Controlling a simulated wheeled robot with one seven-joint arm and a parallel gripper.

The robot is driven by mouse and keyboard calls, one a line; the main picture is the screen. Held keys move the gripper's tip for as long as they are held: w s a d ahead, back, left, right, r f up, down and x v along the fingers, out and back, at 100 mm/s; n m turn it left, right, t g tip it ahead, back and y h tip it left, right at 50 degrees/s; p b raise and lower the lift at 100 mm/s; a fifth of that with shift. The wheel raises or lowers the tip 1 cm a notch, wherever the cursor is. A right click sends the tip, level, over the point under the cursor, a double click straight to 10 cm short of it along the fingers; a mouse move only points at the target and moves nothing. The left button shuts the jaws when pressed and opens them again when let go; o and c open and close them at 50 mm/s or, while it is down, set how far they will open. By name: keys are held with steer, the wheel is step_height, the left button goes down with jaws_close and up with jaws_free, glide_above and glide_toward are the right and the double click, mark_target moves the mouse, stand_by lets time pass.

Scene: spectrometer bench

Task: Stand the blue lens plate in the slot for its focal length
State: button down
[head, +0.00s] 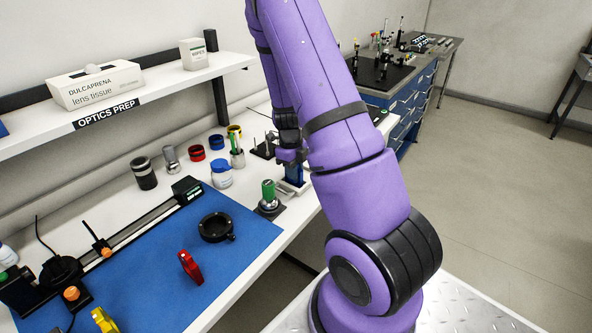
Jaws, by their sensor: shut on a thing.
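The blue lens plate (294,175) is upright under my gripper (291,160), at the right edge of the bench in the head view. My gripper is shut on its upper part. A pale slotted holder (287,189) lies directly below and around the plate's foot. I cannot tell whether the plate is seated in a slot or just above it. The slots and any focal length marks are too small to read, and my arm hides the holder's right side.
A green-topped post (268,193) stands just left of the holder. A blue-lidded jar (221,174), a cup of pens (237,155) and coloured rings are behind. A black ring mount (216,228) and red clamp (190,267) sit on the blue mat (150,285).

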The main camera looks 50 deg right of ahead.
steer(key=c, duration=1.1)
jaws_free()
steer(key=shift+f, duration=0.1)
steer(key=r, duration=0.4)
steer(key=w+r, duration=0.1)
steer(key=r, duration=0.7)
steer(key=shift+w+a+r, duration=0.1)
steer(key=shift+w+a, duration=0.05)
steer(key=shift+w, duration=0.1)
steer(key=s+a+r+n+t+y, duration=0.1)
steer(key=s+a+r+n+t, duration=0.35)
steer(key=a+r+n, duration=1)
steer(key=s+a+r+n+t, duration=0.1)
steer(key=s+a+r+n, duration=0.3)
steer(key=s+n, duration=0.4)
steer(key=s+a+r+n+t, duration=0.1)
steer(key=s+a+r+n, duration=0.3)
steer(key=s+n, duration=0.4)
steer(key=n, duration=0.4)
steer(key=shift+a+r+h, duration=0.2)
steer(key=shift+r+h, duration=0.1)
steer(key=shift+h, duration=0.1)
